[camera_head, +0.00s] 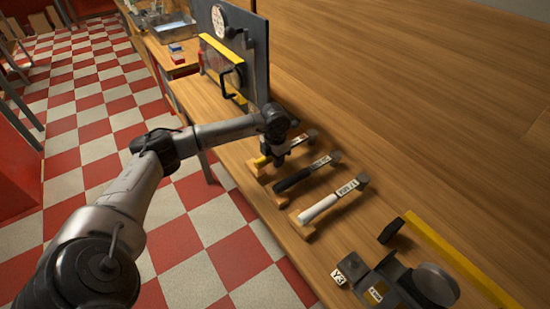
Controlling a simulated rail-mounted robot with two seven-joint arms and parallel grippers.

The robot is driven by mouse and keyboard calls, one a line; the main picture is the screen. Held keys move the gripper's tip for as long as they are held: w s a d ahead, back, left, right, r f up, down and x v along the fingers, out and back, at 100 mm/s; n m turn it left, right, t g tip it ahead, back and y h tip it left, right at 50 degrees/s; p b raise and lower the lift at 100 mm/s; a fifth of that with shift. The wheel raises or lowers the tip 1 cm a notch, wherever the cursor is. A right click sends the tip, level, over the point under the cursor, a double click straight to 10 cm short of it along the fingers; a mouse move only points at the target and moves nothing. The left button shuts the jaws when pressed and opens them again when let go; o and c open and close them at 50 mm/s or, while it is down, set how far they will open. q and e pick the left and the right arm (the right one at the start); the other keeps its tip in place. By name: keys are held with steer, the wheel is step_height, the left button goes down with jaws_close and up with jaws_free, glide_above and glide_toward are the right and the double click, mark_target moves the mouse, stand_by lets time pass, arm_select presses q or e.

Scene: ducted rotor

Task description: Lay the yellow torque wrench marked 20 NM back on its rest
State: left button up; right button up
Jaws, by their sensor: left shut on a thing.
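The yellow torque wrench (262,161) is the farthest of three wrenches in a row on the wooden bench. Its head end points right and a pale label (298,142) shows on it, too small to read. My left gripper (272,158) is shut on the wrench from above and hides part of its handle. A small wooden rest (252,168) lies just at the handle end. I cannot tell whether the wrench touches it. My right gripper is not in view.
A black-handled wrench (293,180) and a white-handled wrench (319,208) lie nearer on wooden rests. A dark upright panel (259,60) with a yellow edge stands behind. A clamp-like dark device (385,285) and a yellow bar (455,258) are at the front right. The bench's right side is clear.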

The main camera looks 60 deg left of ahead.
arm_select(q)
steer(key=shift+f, duration=0.25)
steer(key=o, duration=1.1)
step_height(320, 180, up, 14)
steer(key=p, duration=0.3)
steer(key=shift+f, duration=0.1)
